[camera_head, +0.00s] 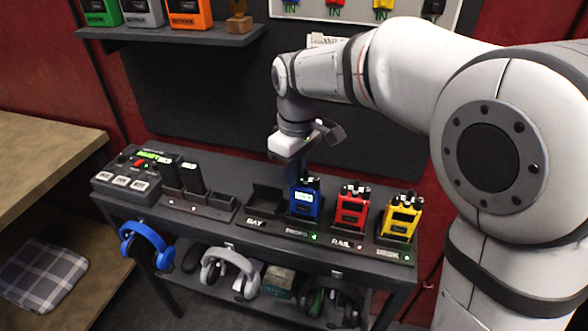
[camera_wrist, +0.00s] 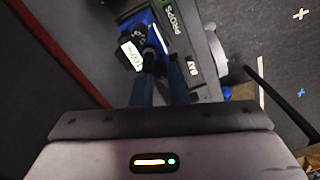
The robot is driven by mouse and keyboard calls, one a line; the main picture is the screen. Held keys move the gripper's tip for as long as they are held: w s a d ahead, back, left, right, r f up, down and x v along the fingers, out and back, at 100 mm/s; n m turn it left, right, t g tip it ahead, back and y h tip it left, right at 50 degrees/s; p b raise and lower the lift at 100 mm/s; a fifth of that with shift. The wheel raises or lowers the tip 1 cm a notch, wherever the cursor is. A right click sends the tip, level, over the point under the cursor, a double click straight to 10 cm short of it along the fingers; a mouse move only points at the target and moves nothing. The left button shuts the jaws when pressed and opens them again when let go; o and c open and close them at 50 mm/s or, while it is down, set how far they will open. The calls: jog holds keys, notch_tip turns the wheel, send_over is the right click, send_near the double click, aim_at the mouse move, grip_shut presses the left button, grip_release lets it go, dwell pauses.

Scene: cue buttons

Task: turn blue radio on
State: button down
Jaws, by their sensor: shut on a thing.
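The blue radio (camera_head: 305,208) stands upright in the PROPS slot of the charging dock on the dark table, and its small screen is lit. In the wrist view the blue radio (camera_wrist: 136,36) shows with its screen lit, though the text is too blurred to read surely. My gripper (camera_head: 299,179) is directly above and at the top of the blue radio. In the wrist view my gripper (camera_wrist: 158,68) has its fingers close together at the radio's top, shut on what appears to be its knob.
A red radio (camera_head: 352,208) and a yellow radio (camera_head: 401,217) stand close on the right. The BAY slot (camera_head: 263,205) on the left is empty. Further left are a dark charger (camera_head: 205,204) and a control box (camera_head: 128,174). Headsets hang below the table's front edge.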

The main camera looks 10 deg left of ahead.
jog(key=shift+m, duration=0.7)
jog(key=c, duration=1.4)
grip_release()
notch_tip(320, 180, up, 8)
jog(key=shift+f, duration=0.1)
jog(key=shift+w, duration=0.1)
